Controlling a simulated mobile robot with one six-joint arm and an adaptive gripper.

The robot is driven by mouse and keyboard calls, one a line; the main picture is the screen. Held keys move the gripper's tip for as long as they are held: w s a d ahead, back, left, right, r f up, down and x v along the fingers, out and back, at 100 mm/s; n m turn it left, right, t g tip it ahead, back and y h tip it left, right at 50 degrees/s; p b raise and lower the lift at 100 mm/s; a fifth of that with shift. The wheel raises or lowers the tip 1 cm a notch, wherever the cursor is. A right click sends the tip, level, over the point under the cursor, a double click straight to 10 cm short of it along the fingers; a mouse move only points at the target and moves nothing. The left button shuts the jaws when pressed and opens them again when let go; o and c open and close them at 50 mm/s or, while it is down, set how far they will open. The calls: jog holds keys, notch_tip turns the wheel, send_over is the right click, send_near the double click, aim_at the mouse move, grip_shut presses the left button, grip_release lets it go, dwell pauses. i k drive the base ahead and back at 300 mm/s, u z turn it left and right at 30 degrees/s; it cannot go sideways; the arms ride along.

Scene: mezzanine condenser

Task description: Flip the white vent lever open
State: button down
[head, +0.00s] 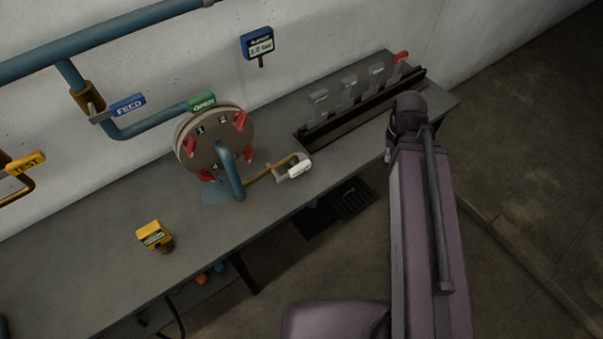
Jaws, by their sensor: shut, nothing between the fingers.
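The white vent lever (299,168) is at the middle of the head view. Its white handle is at the right end of a thin brass pipe (262,177), which comes off a blue pipe in front of a round flanged cover. The handle lies low over the bench near its front edge, pointing up and to the right. I cannot tell from this view whether the valve is open or closed. My purple arm (425,225) rises at the right, clear of the lever. My gripper does not show in this view.
The round cover (207,150) has red clamps and a green OPEN tag (201,102). Blue FEED (128,105) and yellow TEST (26,163) handles are at left. A yellow gauge (153,235) stands on the grey bench (70,270). Several upright levers (348,88) line a slot behind.

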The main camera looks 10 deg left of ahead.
aim_at(299, 168)
jog(key=u, duration=0.65)
jog(key=k, duration=1.65)
jog(key=z, duration=0.25)
jog(key=i, duration=0.95)
jog(key=z, duration=0.05)
